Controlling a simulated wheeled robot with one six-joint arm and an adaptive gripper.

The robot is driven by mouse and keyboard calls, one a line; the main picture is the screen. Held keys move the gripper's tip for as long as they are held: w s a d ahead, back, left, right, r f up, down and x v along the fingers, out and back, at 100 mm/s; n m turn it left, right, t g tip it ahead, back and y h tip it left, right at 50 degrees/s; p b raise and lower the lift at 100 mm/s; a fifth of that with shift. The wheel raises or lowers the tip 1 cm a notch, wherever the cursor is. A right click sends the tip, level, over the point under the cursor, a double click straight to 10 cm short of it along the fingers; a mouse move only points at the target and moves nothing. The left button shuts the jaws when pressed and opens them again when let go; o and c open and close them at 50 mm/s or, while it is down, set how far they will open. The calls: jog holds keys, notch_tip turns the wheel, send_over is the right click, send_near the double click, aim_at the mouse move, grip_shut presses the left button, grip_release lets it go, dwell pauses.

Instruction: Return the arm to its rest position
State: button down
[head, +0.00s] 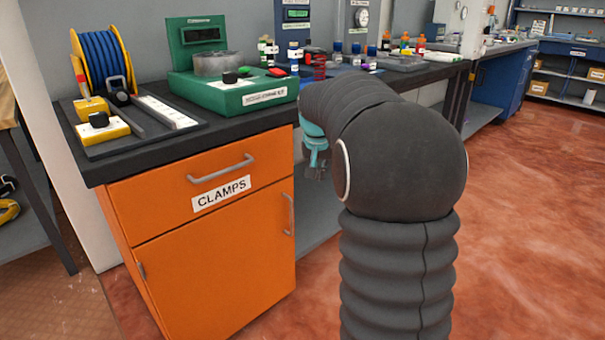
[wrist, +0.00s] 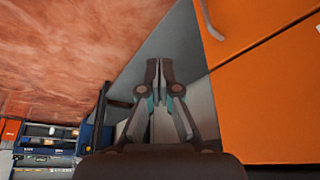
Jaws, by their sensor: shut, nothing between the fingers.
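My arm, in a dark ribbed sleeve, rises at the right of centre in the head view and bends over toward the bench. My gripper (head: 316,172) hangs beside the right side of the orange cabinet, partly hidden behind my arm. In the wrist view my gripper (wrist: 159,72) shows its two fingertips together with nothing between them. The fingers are apart from the cabinet.
The orange cabinet (head: 213,254) labelled CLAMPS has handles jutting out near my gripper. A green device (head: 236,97), a blue cable reel (head: 102,63) and several bottles stand on the dark benchtop. The red floor (head: 530,220) at right is clear.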

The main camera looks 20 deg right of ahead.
jog(key=shift+d+r, duration=0.1)
jog(key=s+a+f+n+y, duration=0.1)
jog(key=s+a+n, duration=0.1)
jog(key=s+a, duration=0.4)
jog(key=s+a+f+n+t, duration=0.1)
jog(key=s+a, duration=0.6)
jog(key=s, duration=0.8)
jog(key=s+a+n+t+y, duration=0.1)
jog(key=s+a+n, duration=0.3)
jog(key=s, duration=0.7)
jog(key=a, duration=0.2)
jog(key=shift+a+f+y, duration=0.3)
jog(key=shift+a+f, duration=0.1)
